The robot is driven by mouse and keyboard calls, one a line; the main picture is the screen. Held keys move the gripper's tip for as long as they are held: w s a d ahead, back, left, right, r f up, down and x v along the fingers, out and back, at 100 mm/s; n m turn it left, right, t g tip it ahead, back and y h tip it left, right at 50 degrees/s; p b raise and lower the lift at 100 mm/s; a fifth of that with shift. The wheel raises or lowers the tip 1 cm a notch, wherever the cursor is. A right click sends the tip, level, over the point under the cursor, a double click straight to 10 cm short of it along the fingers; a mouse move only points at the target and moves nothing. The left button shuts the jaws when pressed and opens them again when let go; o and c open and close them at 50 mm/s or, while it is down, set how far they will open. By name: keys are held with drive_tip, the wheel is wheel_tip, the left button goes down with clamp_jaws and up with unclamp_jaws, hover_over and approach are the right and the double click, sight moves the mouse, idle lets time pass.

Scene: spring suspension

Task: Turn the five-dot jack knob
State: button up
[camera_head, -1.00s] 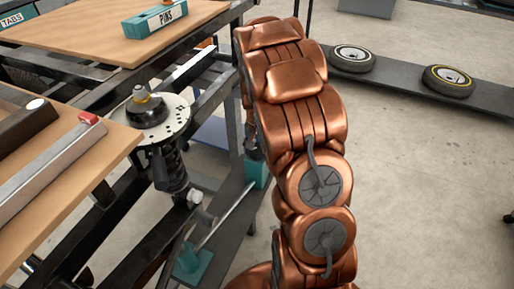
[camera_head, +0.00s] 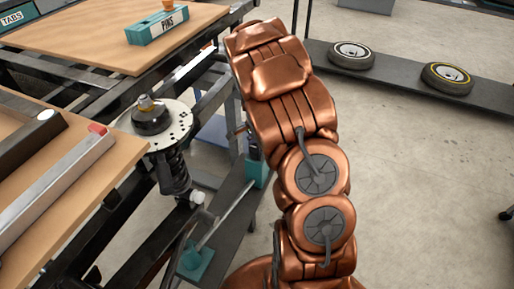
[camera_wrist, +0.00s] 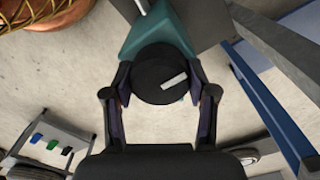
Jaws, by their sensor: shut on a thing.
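In the wrist view a round black knob (camera_wrist: 158,72) with a pale pointer bar sits on a teal jack body (camera_wrist: 157,32). The pointer slants up toward the right. My gripper (camera_wrist: 160,88) is shut on the knob, with one finger on each side of it. In the head view my copper arm hides the gripper and most of the knob. The teal jack body also shows in the head view (camera_head: 257,172), at the end of a grey rod. I cannot make out any dots on the knob.
A spring strut with a perforated disc (camera_head: 170,125) stands in the dark frame, left of my arm. A second teal block (camera_head: 195,262) is at the rod's near end. Wooden tabletops and a PINS box (camera_head: 157,24) lie left. Wheels (camera_head: 447,78) rest on a right-hand shelf.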

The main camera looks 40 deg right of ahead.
sight(257, 148)
drive_tip(key=shift+a+m, duration=0.1)
drive_tip(key=shift+m, duration=0.4)
drive_tip(key=o, duration=1.2)
drive_tip(key=shift+c, duration=0.2)
wheel_tip(257, 148, up, 12)
idle(0.7)
